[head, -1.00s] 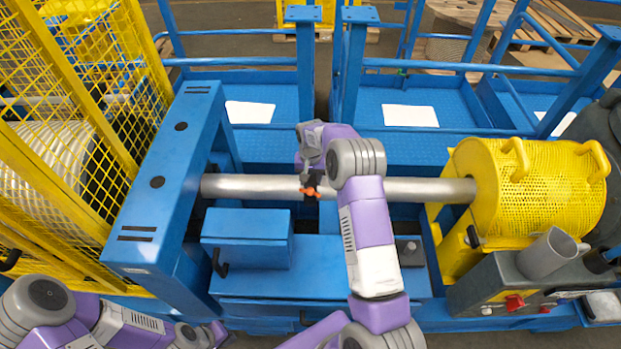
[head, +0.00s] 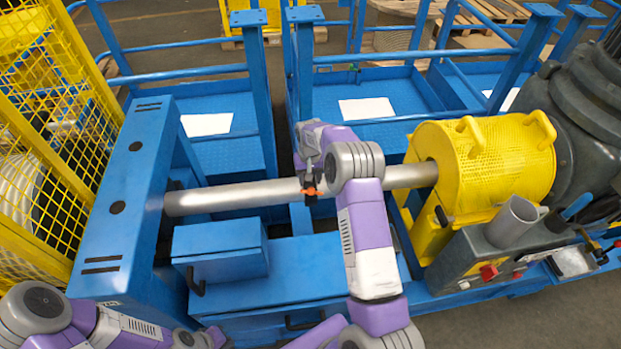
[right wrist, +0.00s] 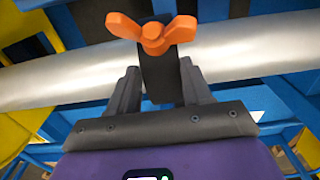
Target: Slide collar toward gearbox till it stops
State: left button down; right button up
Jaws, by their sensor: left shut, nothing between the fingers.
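The collar (head: 309,186) is a black ring with an orange wing screw, around the long silver shaft (head: 235,196), a little right of the middle of its visible length. In the right wrist view the collar's black body (right wrist: 160,75) stands between the two fingers of my right gripper (head: 311,172), and these look closed against its sides. A yellow mesh guard (head: 495,165) covers the shaft's right end, with a dark grey machine (head: 590,110) behind it. I cannot tell for certain which housing is the gearbox.
A blue upright housing (head: 125,190) stands at the shaft's left end. A blue box (head: 220,250) sits below the shaft. A grey cup (head: 514,222) stands on the control box (head: 480,262). The shaft between collar and yellow guard is bare apart from my arm crossing in front.

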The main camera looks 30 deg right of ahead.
jog(key=o, duration=0.4)
jog(key=shift+s+d, duration=0.1)
jog(key=shift+d, duration=0.15)
jog(key=shift+a+r, duration=0.1)
jog(key=shift+r, duration=0.2)
notch_tip(320, 180, up, 7)
jog(key=shift+p, duration=0.35)
